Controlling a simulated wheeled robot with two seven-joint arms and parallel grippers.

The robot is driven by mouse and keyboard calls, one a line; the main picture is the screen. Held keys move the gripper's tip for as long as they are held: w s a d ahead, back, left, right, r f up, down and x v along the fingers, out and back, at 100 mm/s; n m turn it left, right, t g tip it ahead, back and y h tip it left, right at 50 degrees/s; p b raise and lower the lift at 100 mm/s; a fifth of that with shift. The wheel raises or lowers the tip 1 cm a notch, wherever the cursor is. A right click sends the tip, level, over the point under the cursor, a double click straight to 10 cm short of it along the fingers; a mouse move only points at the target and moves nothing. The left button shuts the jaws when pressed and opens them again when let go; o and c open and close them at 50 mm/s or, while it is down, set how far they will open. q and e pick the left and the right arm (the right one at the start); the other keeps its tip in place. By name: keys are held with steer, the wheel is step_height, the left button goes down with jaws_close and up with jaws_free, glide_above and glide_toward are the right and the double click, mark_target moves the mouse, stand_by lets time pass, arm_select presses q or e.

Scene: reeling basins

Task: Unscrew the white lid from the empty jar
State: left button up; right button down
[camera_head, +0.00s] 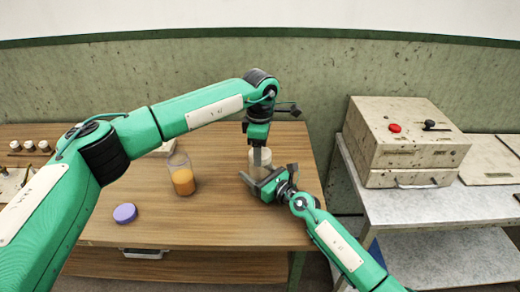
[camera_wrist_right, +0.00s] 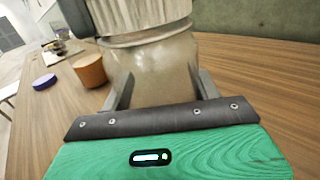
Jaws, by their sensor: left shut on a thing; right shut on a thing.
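The empty jar (camera_wrist_right: 152,72) is clear glass and stands upright near the right end of the wooden table. Its pale, whitish lid (camera_wrist_right: 138,14) sits on top and shows at the upper edge of the right wrist view. My right gripper (camera_wrist_right: 162,82) is shut on the jar's body, one finger on each side. My left gripper (camera_head: 259,155) comes down from above and is shut on the lid, hiding part of it in the head view. A dark part of it shows beside the lid in the right wrist view.
A glass jar with orange contents (camera_head: 183,180) stands left of the grippers, with a purple lid (camera_head: 125,213) in front of it. A beige box with a red button (camera_head: 410,145) sits on the side table at right.

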arm_select(q)
steer(key=n, duration=0.9)
steer(key=shift+n, duration=0.3)
steer(key=n, duration=0.4)
steer(key=shift+n, duration=0.3)
steer(key=n, duration=0.3)
steer(key=shift+r, duration=0.1)
steer(key=n, duration=0.4)
steer(key=shift+n, duration=0.3)
steer(key=n, duration=0.7)
steer(key=shift+n, duration=0.4)
steer(key=n, duration=0.4)
